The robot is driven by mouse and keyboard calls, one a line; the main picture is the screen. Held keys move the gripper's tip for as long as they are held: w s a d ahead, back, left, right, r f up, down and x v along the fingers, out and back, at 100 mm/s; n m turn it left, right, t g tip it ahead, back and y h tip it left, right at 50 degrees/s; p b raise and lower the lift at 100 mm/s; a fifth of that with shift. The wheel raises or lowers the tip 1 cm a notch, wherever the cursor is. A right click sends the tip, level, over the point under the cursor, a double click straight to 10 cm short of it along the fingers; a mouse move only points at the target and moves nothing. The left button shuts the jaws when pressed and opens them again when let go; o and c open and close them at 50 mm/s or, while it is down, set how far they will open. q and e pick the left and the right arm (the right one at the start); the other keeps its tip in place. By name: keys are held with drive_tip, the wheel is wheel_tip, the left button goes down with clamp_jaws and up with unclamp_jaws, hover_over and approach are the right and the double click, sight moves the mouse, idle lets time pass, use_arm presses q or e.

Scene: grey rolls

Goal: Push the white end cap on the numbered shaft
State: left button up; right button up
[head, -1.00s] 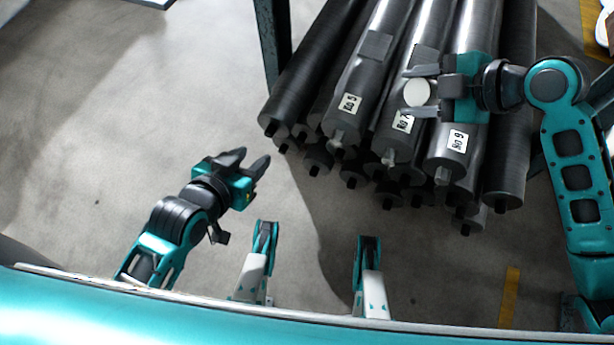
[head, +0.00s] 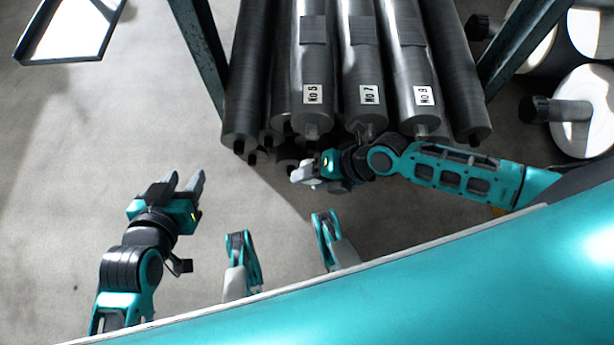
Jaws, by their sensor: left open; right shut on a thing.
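Several grey rolls lie side by side in a stack, with thin shaft stubs at their near ends. Three bear white labels: the No 5 roll (head: 310,65), the No 7 roll (head: 363,65) and a third numbered roll (head: 412,75) to their right. My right gripper (head: 302,174) is shut on the white end cap (head: 301,173), in front of and below the near ends of the labelled rolls. The fingers partly hide the cap, and it is apart from the numbered shaft stubs. My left gripper (head: 187,183) is open and empty over the floor at left.
Dark rack posts flank the stack, one at left (head: 199,55) and one at right (head: 520,45). Large white rolls (head: 588,110) with dark cores stand at far right. A tray-like frame (head: 70,30) is at top left.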

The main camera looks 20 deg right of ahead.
use_arm(q)
drive_tip(key=shift+f, duration=0.1)
use_arm(e)
drive_tip(key=shift+s+f, duration=0.35)
drive_tip(key=shift+s, duration=0.15)
drive_tip(key=shift+w+d+f, duration=0.1)
drive_tip(key=shift+w+d, duration=0.05)
drive_tip(key=shift+w, duration=0.2)
drive_tip(key=w+b, duration=0.1)
drive_tip(key=w, duration=0.2)
drive_tip(key=shift+w+d+b, duration=0.25)
drive_tip(key=shift+d+b, duration=0.1)
drive_tip(key=shift+d, duration=0.05)
use_arm(q)
drive_tip(key=shift+d+f+b, duration=0.3)
drive_tip(key=shift+d+f, duration=0.1)
drive_tip(key=shift+f, duration=0.15)
use_arm(e)
drive_tip(key=shift+w+d+r, duration=0.15)
drive_tip(key=shift+w, duration=0.3)
drive_tip(key=shift+w+d+r, duration=0.1)
drive_tip(key=shift+w, duration=0.35)
use_arm(q)
drive_tip(key=shift+r, duration=0.15)
drive_tip(key=shift+w+a+f, duration=0.1)
drive_tip(key=shift+f, duration=0.1)
drive_tip(key=shift+f+b, duration=0.6)
drive_tip(key=shift+b, duration=0.05)
use_arm(e)
drive_tip(key=shift+r, duration=0.1)
